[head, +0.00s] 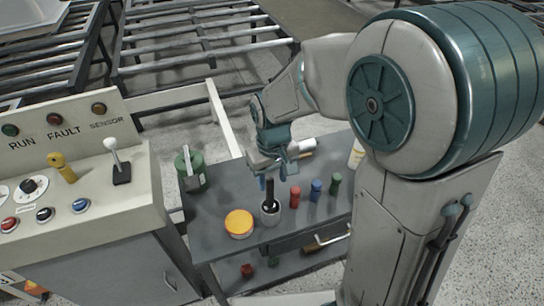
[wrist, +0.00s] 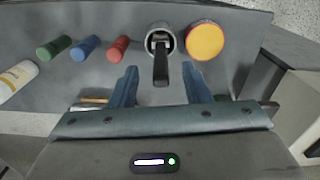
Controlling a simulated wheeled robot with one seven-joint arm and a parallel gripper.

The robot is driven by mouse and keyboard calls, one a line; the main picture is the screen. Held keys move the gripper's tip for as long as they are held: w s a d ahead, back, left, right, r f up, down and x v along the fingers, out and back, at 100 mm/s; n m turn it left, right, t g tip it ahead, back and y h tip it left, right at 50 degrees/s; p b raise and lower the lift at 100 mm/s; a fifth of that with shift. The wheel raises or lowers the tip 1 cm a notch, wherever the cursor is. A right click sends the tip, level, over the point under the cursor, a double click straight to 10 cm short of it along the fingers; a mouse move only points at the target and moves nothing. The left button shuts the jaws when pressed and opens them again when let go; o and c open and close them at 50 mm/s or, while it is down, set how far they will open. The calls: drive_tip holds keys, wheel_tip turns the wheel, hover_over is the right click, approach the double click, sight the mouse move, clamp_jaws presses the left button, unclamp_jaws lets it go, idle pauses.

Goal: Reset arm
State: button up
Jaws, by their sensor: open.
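My gripper (head: 276,176) hangs over the dark grey table (head: 218,222) at the end of my bent arm. In the wrist view my gripper (wrist: 160,88) has its two blue fingers spread apart, with nothing held between them. Beyond the fingertips stands a grey cup (head: 271,212) with a black-handled tool (head: 269,192) in it. In the wrist view the handle (wrist: 161,68) points toward the gap between the fingers, and I cannot tell how far below them it is.
A yellow-lidded tub (head: 239,222) stands beside the cup. A green canister (head: 190,170) is at the table's left. A control console (head: 75,190) stands left, and roller conveyors (head: 190,45) lie behind.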

wheel_tip(320, 180, up, 9)
drive_tip(key=shift+f, duration=0.15)
drive_tip(key=s+d+m+t, duration=0.3)
drive_tip(key=s+d+m, duration=0.2)
drive_tip(key=s+d, duration=0.6)
drive_tip(key=shift+s+d, duration=0.15)
drive_tip(key=shift+s, duration=0.05)
drive_tip(key=shift+c, duration=0.7)
